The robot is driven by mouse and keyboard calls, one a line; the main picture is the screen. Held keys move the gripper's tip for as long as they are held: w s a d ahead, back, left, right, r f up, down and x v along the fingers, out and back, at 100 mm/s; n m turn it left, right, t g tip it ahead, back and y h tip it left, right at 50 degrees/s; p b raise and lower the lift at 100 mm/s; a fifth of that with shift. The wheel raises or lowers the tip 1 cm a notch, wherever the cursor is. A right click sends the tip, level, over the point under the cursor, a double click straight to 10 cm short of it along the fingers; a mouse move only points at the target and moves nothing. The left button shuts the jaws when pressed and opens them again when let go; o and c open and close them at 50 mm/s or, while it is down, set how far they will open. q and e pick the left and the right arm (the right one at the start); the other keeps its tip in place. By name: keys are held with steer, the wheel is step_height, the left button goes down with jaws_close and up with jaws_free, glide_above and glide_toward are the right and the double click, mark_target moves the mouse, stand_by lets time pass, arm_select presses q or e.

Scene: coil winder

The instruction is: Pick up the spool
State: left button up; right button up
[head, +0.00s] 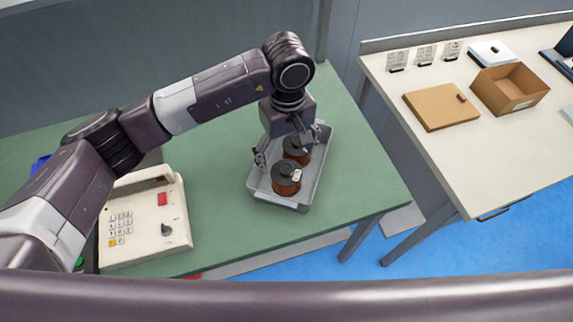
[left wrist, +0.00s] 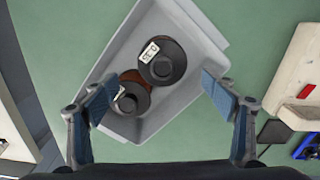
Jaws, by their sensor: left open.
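Two spools with black tops and copper-brown windings stand in a grey tray (head: 265,196) on the green table. The front spool (head: 286,182) is in clear view; the back spool (head: 296,152) is partly covered by my gripper. My left gripper (head: 288,146) is open above the tray, pointing down, its fingers spread. In the left wrist view the tray (left wrist: 195,112) lies below the fingers. One labelled spool (left wrist: 165,62) and a second spool (left wrist: 132,98) show between the open fingertips (left wrist: 160,95), with nothing held. My right gripper is not in view.
A cream machine with a keypad (head: 140,225) stands on the green table (head: 225,225) left of the tray. A separate pale table (head: 440,150) at the right bears a cardboard box (head: 508,90) and a flat brown board (head: 440,107). The green table right of the tray is clear.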

mark_target(287, 168)
arm_select(q)
steer(key=f+p, duration=0.1)
steer(key=s+f+p, duration=0.1)
steer(key=f, duration=0.1)
steer(key=shift+f, duration=0.2)
step_height(287, 168, down, 2)
steer(key=shift+w+f+p, duration=0.15)
steer(key=shift+f+p, duration=0.1)
steer(key=shift+p, duration=0.2)
steer(key=shift+f, duration=0.3)
steer(key=c, duration=1.4)
steer(key=shift+w+r, duration=0.1)
steer(key=c, duration=0.4)
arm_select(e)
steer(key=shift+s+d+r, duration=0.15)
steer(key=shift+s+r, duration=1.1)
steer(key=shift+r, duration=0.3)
